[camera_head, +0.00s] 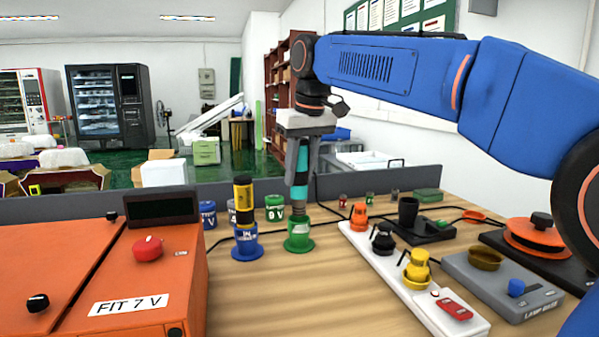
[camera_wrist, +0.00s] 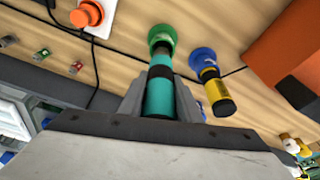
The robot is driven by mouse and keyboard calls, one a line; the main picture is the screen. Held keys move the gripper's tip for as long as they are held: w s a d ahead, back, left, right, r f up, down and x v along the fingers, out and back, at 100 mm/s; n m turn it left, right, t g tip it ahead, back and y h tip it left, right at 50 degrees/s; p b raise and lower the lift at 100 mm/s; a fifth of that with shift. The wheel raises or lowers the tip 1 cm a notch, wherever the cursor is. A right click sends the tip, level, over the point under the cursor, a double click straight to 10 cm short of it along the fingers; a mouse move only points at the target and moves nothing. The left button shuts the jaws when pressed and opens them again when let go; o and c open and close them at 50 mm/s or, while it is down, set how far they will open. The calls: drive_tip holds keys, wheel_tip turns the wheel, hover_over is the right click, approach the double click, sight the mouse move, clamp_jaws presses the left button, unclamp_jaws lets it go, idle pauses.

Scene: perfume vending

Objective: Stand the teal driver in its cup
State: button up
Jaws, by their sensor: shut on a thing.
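The teal driver (camera_head: 301,169) hangs upright in my gripper (camera_head: 299,183), tip down. My gripper's two fingers are shut on its teal handle, one on each side. The driver's grey lower end is right at the mouth of a green cup (camera_head: 299,238) on the table. I cannot tell how far inside it is. In the wrist view the teal driver (camera_wrist: 160,95) lines up with the green cup (camera_wrist: 162,34), and the cup's inside is mostly hidden by the driver.
A yellow driver (camera_head: 244,200) stands in a blue cup (camera_head: 245,246) close on the left. An orange FIT machine (camera_head: 150,275) fills the front left. A white power strip (camera_head: 400,280) with plugs lies to the right. Bare wood is clear in front.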

sight(300, 201)
drive_tip(key=shift+f, duration=3.85)
drive_tip(key=o, duration=1.3)
drive_tip(key=shift+c, duration=0.2)
